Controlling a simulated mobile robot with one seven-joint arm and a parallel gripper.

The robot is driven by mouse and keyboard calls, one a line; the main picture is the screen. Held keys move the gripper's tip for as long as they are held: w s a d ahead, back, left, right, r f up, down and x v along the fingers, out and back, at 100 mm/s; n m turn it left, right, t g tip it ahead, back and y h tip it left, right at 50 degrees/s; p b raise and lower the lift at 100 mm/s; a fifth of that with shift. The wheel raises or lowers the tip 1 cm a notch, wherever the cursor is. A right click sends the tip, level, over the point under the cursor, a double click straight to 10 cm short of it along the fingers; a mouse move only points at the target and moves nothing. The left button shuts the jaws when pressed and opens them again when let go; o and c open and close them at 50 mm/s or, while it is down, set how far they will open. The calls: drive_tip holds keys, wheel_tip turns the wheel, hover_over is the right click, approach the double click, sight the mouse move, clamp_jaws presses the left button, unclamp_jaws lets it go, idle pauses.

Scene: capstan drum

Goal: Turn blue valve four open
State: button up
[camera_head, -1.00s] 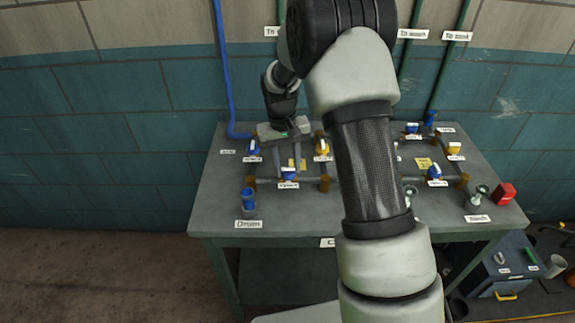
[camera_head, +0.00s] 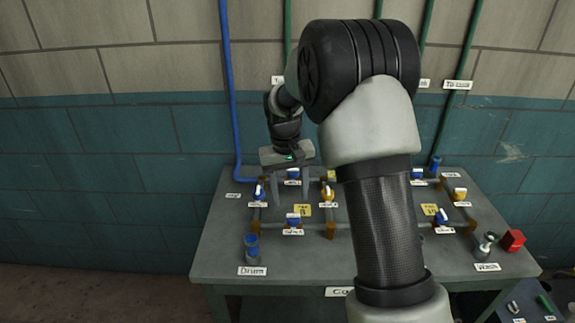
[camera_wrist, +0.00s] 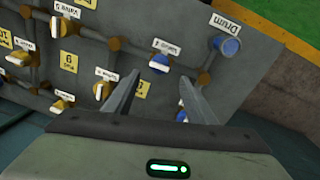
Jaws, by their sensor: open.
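Several blue valves with white handles stand on the grey table, and their small labels are too blurred to tell surely which is valve four. One blue valve (camera_head: 293,219) is at the front of the left pipework. In the wrist view the same valve (camera_wrist: 160,63) appears between and just beyond my fingertips. Another blue valve (camera_head: 258,192) is to its left, and a third (camera_head: 293,175) is behind, below my gripper's body. My gripper (camera_head: 291,194) points down over the left pipework, open and empty; its two spread fingers (camera_wrist: 159,75) show apart. No contact with a valve shows.
A yellow valve (camera_head: 328,193) stands right of my gripper, with yellow tags nearby. A blue-topped Drum fitting (camera_head: 251,246) is at the front left. My arm hides the table's middle.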

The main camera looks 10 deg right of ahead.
wheel_tip(320, 180, up, 10)
drive_tip(key=shift+a+r+p, duration=0.25)
drive_tip(key=shift+a+p, duration=0.05)
drive_tip(key=shift+a, duration=0.15)
drive_tip(key=s+r+t+p, duration=0.1)
drive_tip(key=s+r+p, duration=0.1)
drive_tip(key=s+r, duration=0.6)
drive_tip(key=s+d+r+t+p, duration=0.1)
drive_tip(key=s+r+t+p, duration=0.1)
drive_tip(key=s, duration=0.8)
drive_tip(key=s+d+r+t+p, duration=0.1)
drive_tip(key=s+r, duration=0.3)
drive_tip(key=s, duration=0.7)
drive_tip(key=shift+t+y+p, duration=0.4)
drive_tip(key=shift+t+p, duration=0.1)
drive_tip(key=shift+t, duration=0.3)
